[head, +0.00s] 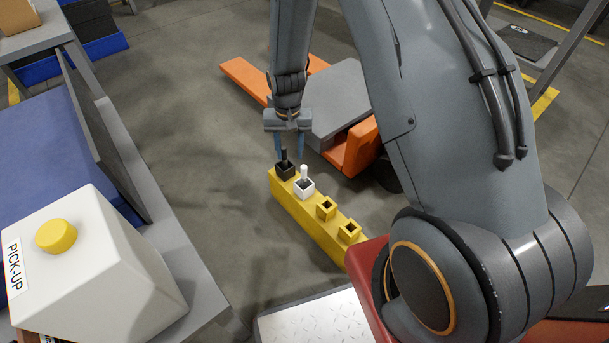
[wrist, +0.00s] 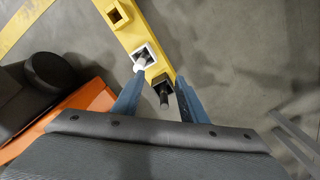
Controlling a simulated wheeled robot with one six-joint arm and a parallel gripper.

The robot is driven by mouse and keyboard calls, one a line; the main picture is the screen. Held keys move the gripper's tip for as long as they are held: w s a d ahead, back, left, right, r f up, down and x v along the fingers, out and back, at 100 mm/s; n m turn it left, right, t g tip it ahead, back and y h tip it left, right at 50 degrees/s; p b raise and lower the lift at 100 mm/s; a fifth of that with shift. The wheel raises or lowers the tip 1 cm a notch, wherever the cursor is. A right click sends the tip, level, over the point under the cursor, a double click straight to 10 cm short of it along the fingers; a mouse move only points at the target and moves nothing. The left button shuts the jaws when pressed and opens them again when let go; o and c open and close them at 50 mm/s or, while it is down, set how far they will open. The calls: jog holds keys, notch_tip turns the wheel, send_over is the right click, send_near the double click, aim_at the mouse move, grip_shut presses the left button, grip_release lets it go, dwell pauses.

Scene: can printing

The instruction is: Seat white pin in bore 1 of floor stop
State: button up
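The floor stop (head: 286,203) is a long yellow bar with a row of square sockets. The white pin (head: 304,174) stands upright in a white-rimmed socket (head: 304,188), second from the far end. A black pin (head: 285,156) stands in the black-rimmed socket (head: 285,171) at the far end. My gripper (head: 290,158) is open above the far end, its blue fingers apart, pointing down. In the wrist view, the black pin (wrist: 163,97) shows between the fingers, and the white pin (wrist: 140,63) is by the left fingertip. I cannot tell whether either finger touches a pin.
Two yellow sockets (head: 326,208) nearer me look empty. An orange and grey pallet truck (head: 345,110) stands just behind the bar. At left are a blue-topped bench (head: 40,150) and a white box with a yellow button (head: 90,270). Floor between bench and bar is clear.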

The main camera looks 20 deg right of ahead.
jog(key=m+p, duration=0.1)
send_over(304, 174)
jog(key=w, duration=0.2)
jog(key=f, duration=0.4)
jog(key=shift+s+f, duration=0.25)
jog(key=shift+f, duration=0.1)
notch_tip(304, 174, down, 3)
jog(key=shift+d+r, duration=0.15)
jog(key=shift+r, duration=0.05)
jog(key=f+b, duration=0.1)
jog(key=f, duration=0.1)
jog(key=f+b, duration=0.1)
jog(key=f, duration=0.2)
jog(key=shift+s+f, duration=0.2)
jog(key=shift+f, duration=0.15)
grip_shut()
